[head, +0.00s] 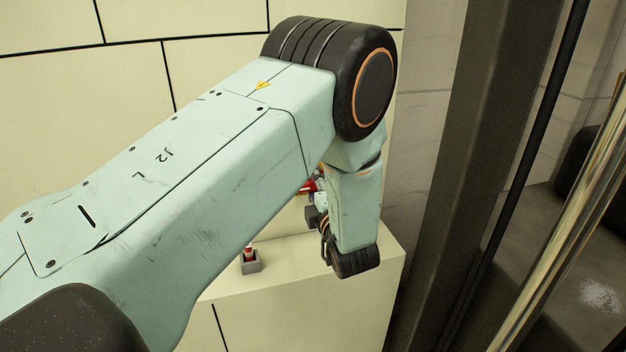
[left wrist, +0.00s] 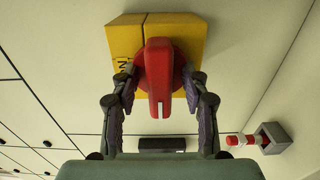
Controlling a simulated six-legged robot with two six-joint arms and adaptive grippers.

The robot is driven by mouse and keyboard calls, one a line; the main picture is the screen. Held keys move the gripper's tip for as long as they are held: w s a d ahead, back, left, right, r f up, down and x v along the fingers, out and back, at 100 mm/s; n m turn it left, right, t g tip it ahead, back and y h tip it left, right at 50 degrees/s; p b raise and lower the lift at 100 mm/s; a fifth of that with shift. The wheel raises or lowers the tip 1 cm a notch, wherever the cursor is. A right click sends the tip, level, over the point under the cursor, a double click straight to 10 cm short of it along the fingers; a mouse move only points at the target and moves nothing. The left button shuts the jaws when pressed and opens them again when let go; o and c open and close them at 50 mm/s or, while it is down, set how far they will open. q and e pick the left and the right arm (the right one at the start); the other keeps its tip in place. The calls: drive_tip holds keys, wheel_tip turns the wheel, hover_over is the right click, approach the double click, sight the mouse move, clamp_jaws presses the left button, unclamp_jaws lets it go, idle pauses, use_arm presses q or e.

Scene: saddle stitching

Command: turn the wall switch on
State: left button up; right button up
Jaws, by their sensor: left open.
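The wall switch is a yellow box (left wrist: 185,27) with a red rotary handle (left wrist: 158,62) on a round red base, seen in the left wrist view. The handle's long bar points along the picture's vertical. My left gripper (left wrist: 160,82) is open, with one finger on each side of the handle. Small gaps seem to show between the fingertips and the bar; I cannot tell if they touch the base. In the head view my left arm hides most of the switch, and only a bit of red (head: 311,185) shows beside the wrist. My right gripper is in neither view.
A small grey holder (head: 250,266) with a red and white piece sits on a pale ledge (head: 300,285) below; the holder also shows in the left wrist view (left wrist: 276,138). A dark upright post (head: 480,130) stands close to the right of my arm. Pale panelled wall lies behind.

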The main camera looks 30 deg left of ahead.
use_arm(q)
drive_tip(key=shift+d+r, duration=0.15)
drive_tip(key=shift+a, duration=0.3)
drive_tip(key=shift+a+f, duration=0.1)
drive_tip(key=shift+f, duration=0.1)
drive_tip(key=shift+c, duration=0.8)
drive_tip(key=shift+d+r, duration=0.1)
drive_tip(key=shift+d, duration=0.2)
drive_tip(key=c, duration=0.4)
drive_tip(key=shift+a, duration=0.1)
clamp_jaws()
